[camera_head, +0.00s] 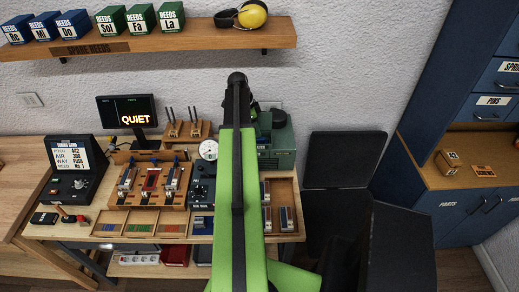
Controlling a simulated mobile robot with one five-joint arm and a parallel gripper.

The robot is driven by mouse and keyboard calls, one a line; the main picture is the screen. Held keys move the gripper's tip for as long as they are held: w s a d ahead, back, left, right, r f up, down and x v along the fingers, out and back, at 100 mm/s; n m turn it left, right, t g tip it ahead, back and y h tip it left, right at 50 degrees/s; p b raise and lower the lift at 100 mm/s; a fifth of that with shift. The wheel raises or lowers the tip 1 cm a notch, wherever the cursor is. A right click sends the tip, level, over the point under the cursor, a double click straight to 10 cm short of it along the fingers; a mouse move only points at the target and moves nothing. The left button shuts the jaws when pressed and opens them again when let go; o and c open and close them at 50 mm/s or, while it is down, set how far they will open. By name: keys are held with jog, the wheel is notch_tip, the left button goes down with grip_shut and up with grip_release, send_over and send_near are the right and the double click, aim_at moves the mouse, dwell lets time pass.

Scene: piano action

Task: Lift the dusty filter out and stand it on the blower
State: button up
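A dark green machine (283,148) stands at the back of the workbench, right of my arm, and looks like the blower. A small green box with a dark round part (275,119) shows at its top. I cannot pick out the dusty filter; it may be hidden behind my arm. My green arm reaches up through the middle of the picture and covers the machine's left part. My gripper (238,82) is at the arm's far dark end, above the back of the bench. Its fingers are not clear, and I see nothing held.
A round gauge (208,149) and a wooden reed fixture (150,181) are left of my arm. A QUIET sign (133,119) stands behind them. A shelf (150,44) with reed boxes and yellow earmuffs hangs above. A black chair (345,160) is right of the bench.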

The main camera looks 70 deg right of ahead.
jog(key=b+x, duration=0.4)
jog(key=x, duration=0.1)
jog(key=shift+a+f+b, duration=0.1)
jog(key=shift+f+b, duration=0.05)
jog(key=shift+b, duration=0.15)
jog(key=shift+r, duration=0.2)
jog(key=shift+w, duration=0.1)
grip_shut()
